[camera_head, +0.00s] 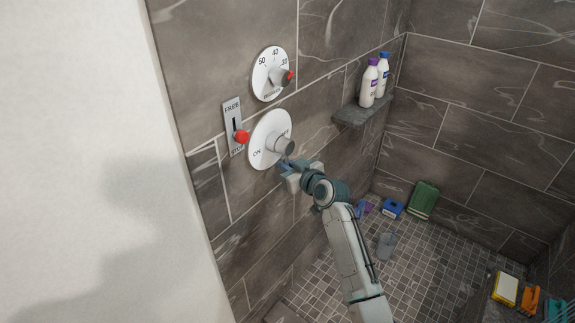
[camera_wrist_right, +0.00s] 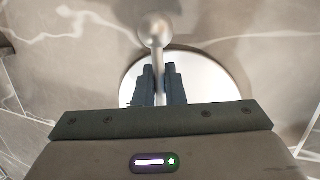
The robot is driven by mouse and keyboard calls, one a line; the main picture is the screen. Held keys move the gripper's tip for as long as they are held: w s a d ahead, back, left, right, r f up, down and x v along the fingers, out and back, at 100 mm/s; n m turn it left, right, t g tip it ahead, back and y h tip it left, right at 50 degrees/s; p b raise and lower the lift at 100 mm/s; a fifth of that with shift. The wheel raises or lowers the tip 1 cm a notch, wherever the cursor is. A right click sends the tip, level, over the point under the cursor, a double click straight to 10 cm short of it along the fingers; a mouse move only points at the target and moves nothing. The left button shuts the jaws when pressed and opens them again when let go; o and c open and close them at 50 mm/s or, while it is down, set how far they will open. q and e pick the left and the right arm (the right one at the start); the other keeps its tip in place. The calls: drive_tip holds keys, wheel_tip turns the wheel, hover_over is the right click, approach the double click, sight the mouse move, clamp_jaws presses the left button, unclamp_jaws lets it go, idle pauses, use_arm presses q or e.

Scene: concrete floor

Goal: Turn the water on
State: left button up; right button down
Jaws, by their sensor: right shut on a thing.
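The water control is a round white plate (camera_head: 262,132) on the tiled wall, with a grey knob (camera_head: 283,146) at its middle. "ON" is printed at the plate's lower left, and the lettering at the upper right is partly covered. My right gripper (camera_head: 287,166) is at the knob's lower right. In the right wrist view, the fingers of my right gripper (camera_wrist_right: 160,88) are shut on the thin lever (camera_wrist_right: 158,62) below the knob's round end (camera_wrist_right: 154,30). The white plate (camera_wrist_right: 212,78) lies behind them. My left gripper is not in view.
A temperature dial (camera_head: 268,72) with a red-tipped handle is above. A FREE/STOP slider (camera_head: 240,136) with a red knob is left of the plate. Two bottles (camera_head: 369,84) stand on a corner shelf (camera_head: 362,112). A green container (camera_head: 423,200) and a blue box (camera_head: 392,208) sit on the floor.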

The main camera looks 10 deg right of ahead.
drive_tip(key=c, duration=1.6)
unclamp_jaws()
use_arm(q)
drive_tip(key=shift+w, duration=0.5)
use_arm(e)
drive_tip(key=shift+o, duration=0.2)
drive_tip(key=shift+s+d, duration=0.1)
drive_tip(key=shift+s+d, duration=0.1)
drive_tip(key=shift+s, duration=0.2)
use_arm(q)
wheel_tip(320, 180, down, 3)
drive_tip(key=b, duration=0.3)
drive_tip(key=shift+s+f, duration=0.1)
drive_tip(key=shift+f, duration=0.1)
use_arm(e)
drive_tip(key=v, duration=1)
drive_tip(key=shift+r, duration=0.1)
